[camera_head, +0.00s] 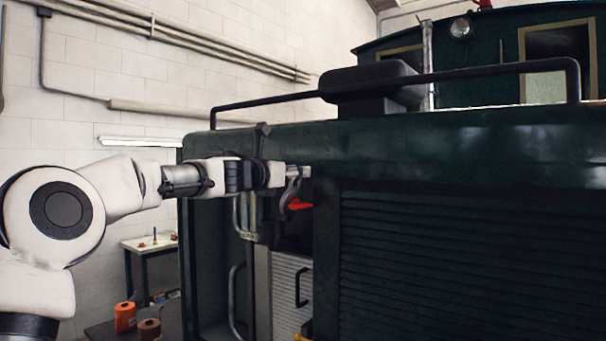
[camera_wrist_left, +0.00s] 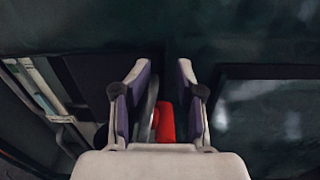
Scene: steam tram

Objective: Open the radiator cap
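My left gripper (camera_head: 296,178) reaches in from the left, in front of the opening in the dark green tram body (camera_head: 440,150). In the left wrist view its two fingers (camera_wrist_left: 162,70) stand apart with a clear gap. A red handle-like part (camera_head: 300,204) shows just below the gripper. It also shows low between the fingers in the wrist view (camera_wrist_left: 166,122), beside a grey curved bar (camera_wrist_left: 151,105). I cannot tell whether either finger touches them. No part can be clearly made out as the radiator cap. My right gripper is out of view.
A black rail (camera_head: 480,72) runs along the tram's top, with a black box (camera_head: 365,84) behind it. Louvres (camera_head: 450,260) fill the side at right. A small white table (camera_head: 150,243) and orange and brown spools (camera_head: 125,316) stand at lower left.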

